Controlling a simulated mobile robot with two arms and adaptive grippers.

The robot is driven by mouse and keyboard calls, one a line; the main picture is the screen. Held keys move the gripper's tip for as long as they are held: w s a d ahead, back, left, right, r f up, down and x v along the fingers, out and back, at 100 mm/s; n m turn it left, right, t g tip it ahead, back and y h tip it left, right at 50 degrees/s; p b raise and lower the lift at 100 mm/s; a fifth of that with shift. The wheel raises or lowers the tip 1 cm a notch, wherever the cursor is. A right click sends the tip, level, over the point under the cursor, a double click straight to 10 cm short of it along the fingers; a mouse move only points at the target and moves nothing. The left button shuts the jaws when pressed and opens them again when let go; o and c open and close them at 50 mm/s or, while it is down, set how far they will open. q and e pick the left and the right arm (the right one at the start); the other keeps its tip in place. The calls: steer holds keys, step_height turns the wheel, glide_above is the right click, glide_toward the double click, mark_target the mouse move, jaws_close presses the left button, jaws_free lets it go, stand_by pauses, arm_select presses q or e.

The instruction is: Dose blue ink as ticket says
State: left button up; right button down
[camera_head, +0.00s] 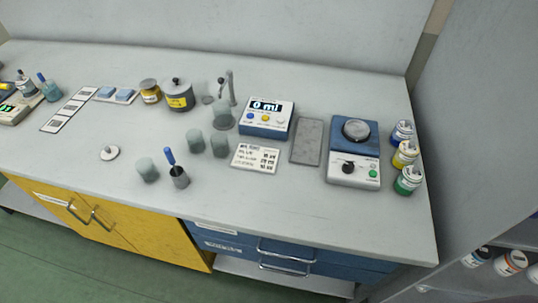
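A white ticket card (255,158) with several printed lines lies on the bench; its text is too small to read surely. Behind it, a blue-and-white dosing unit (267,118) shows "0 ml". A metal spout (229,87) stands to its left, with a greyish cup (223,117) at its foot. A blue-banded bottle (402,133) stands at the right edge, above a yellow-banded bottle (405,153) and a green-banded bottle (408,181). Translucent beakers (195,142), (220,145) and (147,170) stand left of the ticket. Neither gripper is in view.
A blue-and-white plate device (353,172) and a grey mat (307,141) stand right of the ticket. A dark cup holds a blue-handled tool (170,157). A yellow-labelled can (179,96) and jar (150,91) stand behind. The front left bench is mostly clear.

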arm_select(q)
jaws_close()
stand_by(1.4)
